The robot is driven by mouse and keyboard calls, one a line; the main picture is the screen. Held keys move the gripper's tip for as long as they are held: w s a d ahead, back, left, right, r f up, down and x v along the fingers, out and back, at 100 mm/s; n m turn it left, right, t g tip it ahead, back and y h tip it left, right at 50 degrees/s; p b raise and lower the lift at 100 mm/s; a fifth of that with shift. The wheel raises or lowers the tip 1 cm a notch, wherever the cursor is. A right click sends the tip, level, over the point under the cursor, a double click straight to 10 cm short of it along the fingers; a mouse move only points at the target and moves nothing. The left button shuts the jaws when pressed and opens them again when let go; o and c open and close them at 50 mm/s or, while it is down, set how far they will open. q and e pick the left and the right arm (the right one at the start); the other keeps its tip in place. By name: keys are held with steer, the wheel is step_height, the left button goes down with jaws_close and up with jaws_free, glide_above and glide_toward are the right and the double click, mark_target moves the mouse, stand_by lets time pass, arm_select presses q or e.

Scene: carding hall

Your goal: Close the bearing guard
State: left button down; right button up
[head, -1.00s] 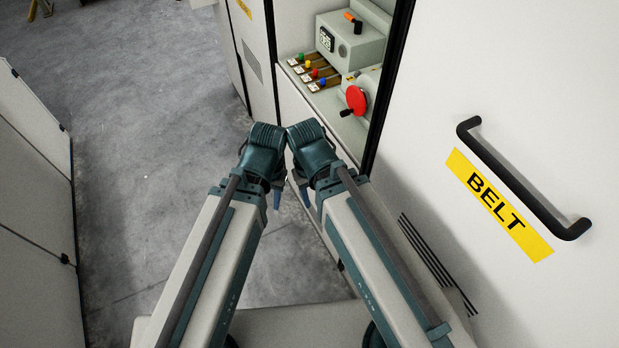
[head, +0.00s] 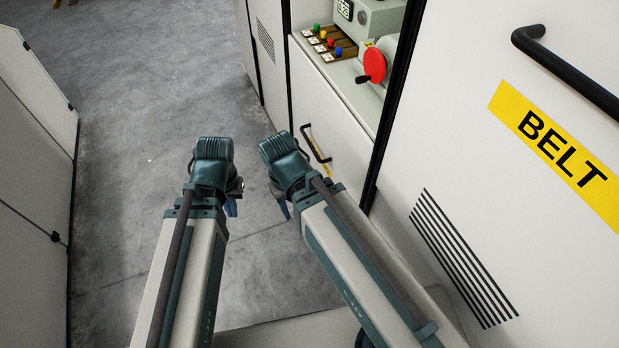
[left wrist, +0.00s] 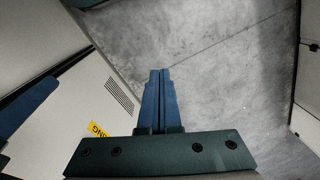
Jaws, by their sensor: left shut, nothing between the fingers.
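No panel can be surely read as the bearing guard. In the head view a white lower panel stands below the control recess, with a black bar handle (head: 317,146) and a sliver of yellow label, partly hidden behind my right arm. The left wrist view shows a yellow label (left wrist: 98,130) seeming to end in "ING" on a white panel; I cannot tell which panel this is. My left gripper (head: 231,207) points down over the floor, shut and empty, its blue fingers (left wrist: 158,100) together. My right gripper (head: 284,210) also points down, near the lower panel; its fingers are unclear.
A white panel marked BELT (head: 440,165), with a black handle (head: 565,70), stands close at right. The control recess holds a red handwheel (head: 374,65) and coloured knobs. A pale cabinet (head: 35,190) stands at left. Grey floor (head: 150,110) between is clear.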

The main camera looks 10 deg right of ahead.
arm_select(q)
steer(key=w+f+n+t+h+b, duration=0.1)
steer(key=w+f+n+h+b, duration=0.2)
steer(key=f+b, duration=0.75)
steer(key=w+f+n+h+b, duration=0.1)
steer(key=w+f+n+b, duration=0.3)
steer(key=f+b, duration=0.65)
steer(key=w+d+r+n+t+h, duration=0.1)
steer(key=w+d+r+n+h, duration=0.3)
steer(key=w+d+n, duration=0.4)
steer(key=w+d+r+n+t+h, duration=0.1)
steer(key=w+d+r+n+h, duration=0.4)
steer(key=d, duration=0.4)
steer(key=d+f+n+b, duration=0.1)
steer(key=d+f+b, duration=0.45)
steer(key=d, duration=0.25)
steer(key=shift+y, duration=0.4)
steer(key=shift+w+d+r+p, duration=0.1)
steer(key=shift+d+r+p, duration=0.1)
steer(key=shift+r+p, duration=0.55)
steer(key=shift+s+d+r+p, duration=0.1)
steer(key=shift+d+r+p, duration=0.15)
steer(key=shift+r+p, duration=0.45)
steer(key=shift+w+d+r+p, duration=0.1)
steer(key=shift+d+r+p, duration=0.1)
steer(key=shift+r+p, duration=0.55)
steer(key=shift+f, duration=0.15)
